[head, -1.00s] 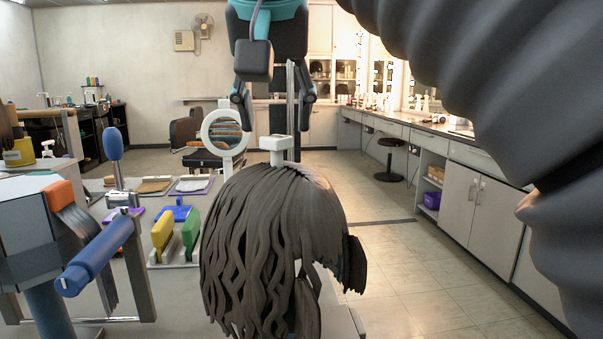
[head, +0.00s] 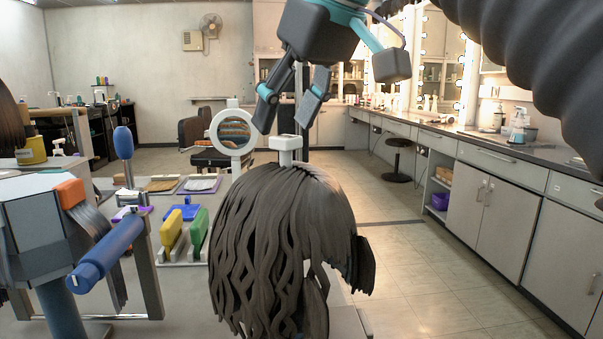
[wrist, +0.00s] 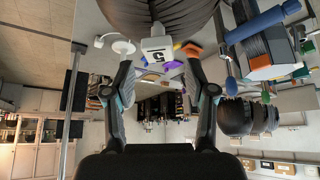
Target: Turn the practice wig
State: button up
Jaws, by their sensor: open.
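The practice wig (head: 275,235) is dark, wavy hair with a smoother grey-brown patch at the top right. It stands upright on the near table. A white block-like handle (head: 285,142) rises from its crown. My gripper (head: 286,122) is open and tilted above the handle, its fingers pointing down. In the wrist view, the wig (wrist: 160,18) is at the top. The handle (wrist: 156,45), with a dark mark on its face, appears between and just beyond my open fingertips (wrist: 160,66). I cannot tell whether a finger touches it.
A round white-framed mirror (head: 233,130) stands behind and left of the handle. Yellow and green brushes (head: 183,235) stand in a tray left of the wig. A blue roller (head: 105,252) on a metal frame is at the left. The floor (head: 420,270) to the right is clear.

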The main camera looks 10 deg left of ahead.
jog(key=shift+f, duration=0.15)
jog(key=shift+f+b, duration=0.8)
jog(key=shift+f, duration=0.1)
jog(key=c, duration=0.8)
jog(key=shift+c, duration=0.2)
